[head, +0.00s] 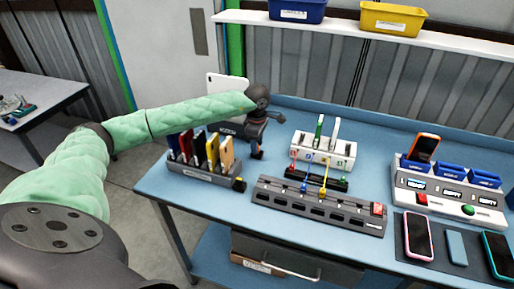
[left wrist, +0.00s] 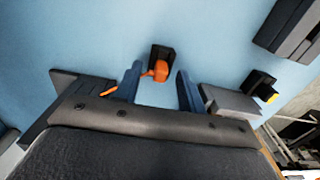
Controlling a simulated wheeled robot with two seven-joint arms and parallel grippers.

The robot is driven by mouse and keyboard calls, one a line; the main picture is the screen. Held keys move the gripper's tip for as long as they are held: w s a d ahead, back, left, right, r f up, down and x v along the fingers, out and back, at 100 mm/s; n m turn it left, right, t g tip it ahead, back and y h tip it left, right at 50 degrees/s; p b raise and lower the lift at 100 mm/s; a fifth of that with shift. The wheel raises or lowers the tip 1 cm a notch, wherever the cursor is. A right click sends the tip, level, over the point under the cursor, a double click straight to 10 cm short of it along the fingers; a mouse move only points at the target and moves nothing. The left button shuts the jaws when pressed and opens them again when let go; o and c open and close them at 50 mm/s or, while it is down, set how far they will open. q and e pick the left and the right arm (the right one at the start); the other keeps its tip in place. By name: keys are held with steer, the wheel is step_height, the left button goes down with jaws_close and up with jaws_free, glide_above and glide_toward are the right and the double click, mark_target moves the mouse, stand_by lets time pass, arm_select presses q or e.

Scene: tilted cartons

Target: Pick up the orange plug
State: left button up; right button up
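The orange plug (left wrist: 158,71) lies at a small black block (left wrist: 160,54) on the blue table. In the left wrist view it sits between the fingertips of my left gripper (left wrist: 158,85), with a gap on the right and the left finger very close to it. An orange lead runs left behind that finger. The fingers are apart. My right gripper is not in view.
A rack of coloured cards (head: 196,170) stands close left of the hand, with a small black-and-yellow block (head: 239,184) by it. A white slotted holder (head: 343,153), a grey slotted strip (head: 320,211) and a phone station (head: 450,190) stand to the right.

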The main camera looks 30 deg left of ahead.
arm_select(q)
steer(key=shift+f, duration=0.15)
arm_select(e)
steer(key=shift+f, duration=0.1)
arm_select(q)
jaws_close()
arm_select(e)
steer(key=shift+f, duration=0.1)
arm_select(q)
step_height(320, 180, up, 4)
steer(key=b, duration=0.2)
steer(key=shift+b, duration=0.4)
steer(key=w+d+r+b, duration=0.2)
steer(key=d+r+b, duration=0.2)
steer(key=d+r, duration=0.3)
steer(key=shift+w+d, duration=0.25)
steer(key=shift+d, duration=1.95)
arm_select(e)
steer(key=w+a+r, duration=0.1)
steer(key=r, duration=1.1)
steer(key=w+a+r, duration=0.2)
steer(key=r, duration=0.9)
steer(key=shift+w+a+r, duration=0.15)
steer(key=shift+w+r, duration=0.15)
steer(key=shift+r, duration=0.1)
